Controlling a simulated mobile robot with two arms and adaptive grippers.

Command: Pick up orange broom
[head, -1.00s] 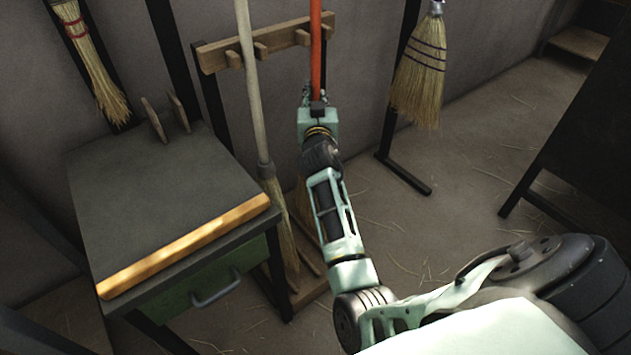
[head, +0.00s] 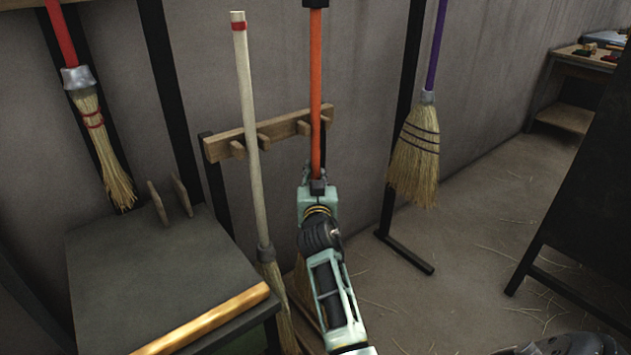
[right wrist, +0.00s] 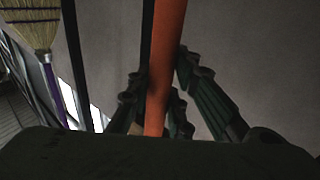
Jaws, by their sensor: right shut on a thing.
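The orange broom (head: 316,75) stands upright in the wooden rack, its long orange handle topped by a black cap. My right gripper (head: 316,174) is shut on the handle a little below the rack's crossbar. In the right wrist view the orange handle (right wrist: 164,70) runs between the dark fingers of my right gripper (right wrist: 160,105). The broom's bristles are mostly hidden behind my right arm. My left gripper is not in view.
A pale-handled broom (head: 247,130) leans in the same wooden rack (head: 278,127), close to the left. A purple-handled broom (head: 415,160) hangs at right, a red-handled broom (head: 98,140) at left. A dark workbench (head: 140,265) stands at lower left.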

